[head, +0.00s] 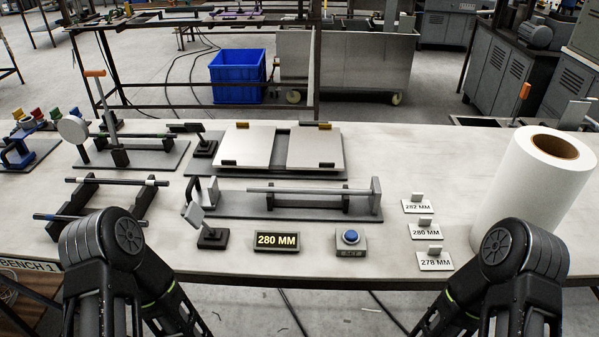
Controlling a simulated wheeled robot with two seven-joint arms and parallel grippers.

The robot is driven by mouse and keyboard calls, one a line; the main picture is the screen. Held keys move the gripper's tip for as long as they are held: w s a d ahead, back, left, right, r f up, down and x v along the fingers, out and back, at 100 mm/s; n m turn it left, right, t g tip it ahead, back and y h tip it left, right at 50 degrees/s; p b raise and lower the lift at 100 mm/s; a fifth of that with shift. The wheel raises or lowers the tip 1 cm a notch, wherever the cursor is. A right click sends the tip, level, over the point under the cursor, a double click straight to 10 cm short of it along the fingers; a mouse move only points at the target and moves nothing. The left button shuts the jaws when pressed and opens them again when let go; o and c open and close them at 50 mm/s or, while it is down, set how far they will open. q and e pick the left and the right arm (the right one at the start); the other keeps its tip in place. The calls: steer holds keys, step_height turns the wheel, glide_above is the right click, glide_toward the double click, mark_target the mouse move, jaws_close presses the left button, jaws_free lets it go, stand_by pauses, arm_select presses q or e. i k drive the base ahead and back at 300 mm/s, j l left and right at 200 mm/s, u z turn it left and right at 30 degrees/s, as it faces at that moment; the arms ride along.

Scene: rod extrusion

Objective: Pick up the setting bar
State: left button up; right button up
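No bar is labelled as the setting bar, so I cannot tell which it is. Another thin rod (140,136) lies on the fixture behind. My two arms come in at the bottom left and bottom right, but neither gripper shows.
A 280 MM display (277,241) and a blue button (350,237) stand at the front edge. Plates marked 282 (418,206), 280 (424,231) and 278 MM (434,262) lie right of them. A large white roll (530,190) stands at the right. Pale panels (247,145) lie behind.

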mark_target(250, 189)
steer(key=u, duration=1.3)
steer(key=z, duration=2.9)
steer(key=k+z, duration=0.25)
steer(key=k, duration=0.8)
